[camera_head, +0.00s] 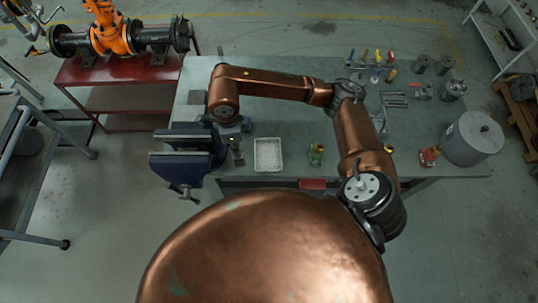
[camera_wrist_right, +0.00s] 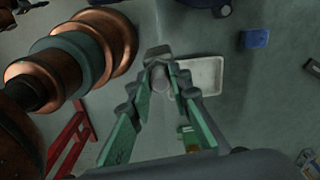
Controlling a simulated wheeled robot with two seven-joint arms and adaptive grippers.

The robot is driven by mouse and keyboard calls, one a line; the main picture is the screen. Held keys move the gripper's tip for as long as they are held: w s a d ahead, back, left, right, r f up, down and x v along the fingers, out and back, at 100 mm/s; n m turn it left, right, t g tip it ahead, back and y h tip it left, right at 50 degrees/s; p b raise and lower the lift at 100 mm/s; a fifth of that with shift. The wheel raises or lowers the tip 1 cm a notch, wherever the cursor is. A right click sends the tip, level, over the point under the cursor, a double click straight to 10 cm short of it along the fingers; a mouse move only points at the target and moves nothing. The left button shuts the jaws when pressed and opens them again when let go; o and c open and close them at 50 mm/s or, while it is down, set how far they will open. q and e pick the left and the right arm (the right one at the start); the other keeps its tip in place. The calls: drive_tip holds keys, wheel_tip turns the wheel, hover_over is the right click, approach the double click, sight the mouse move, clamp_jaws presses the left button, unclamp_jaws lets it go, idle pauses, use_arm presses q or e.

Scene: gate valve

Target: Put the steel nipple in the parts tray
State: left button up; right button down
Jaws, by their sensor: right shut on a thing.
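The steel nipple (camera_wrist_right: 160,79) is a short grey cylinder between the fingertips of my right gripper (camera_wrist_right: 160,72), which is shut on it. In the head view my right gripper (camera_head: 237,153) hangs from the copper arm just left of the parts tray, and the nipple cannot be made out there. The parts tray (camera_head: 267,167) is a shallow white rectangular tray on the workbench. In the right wrist view the tray (camera_wrist_right: 211,75) lies beyond and to the right of the fingertips, partly covered by them. The nipple appears above the bench, apart from the tray floor. My left gripper is not in view.
A dark blue vise (camera_head: 182,160) stands close left of the gripper. A green and brass fitting (camera_head: 316,155) stands right of the tray. A red valve (camera_head: 429,157) and a grey drum (camera_head: 473,140) are at the right; tools lie at the back. Bench space between tray and fitting is clear.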

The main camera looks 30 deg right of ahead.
drive_tip(key=shift+a+m, duration=0.1)
drive_tip(key=shift+m, duration=0.6)
drive_tip(key=w+d+f+p, duration=0.1)
drive_tip(key=d+f+p, duration=0.3)
drive_tip(key=d+f, duration=0.9)
drive_tip(key=shift+w+d, duration=0.35)
drive_tip(key=shift+w, duration=0.05)
drive_tip(key=c, duration=2.2)
unclamp_jaws()
drive_tip(key=shift+f, duration=0.15)
drive_tip(key=o, duration=0.4)
drive_tip(key=shift+o, duration=0.2)
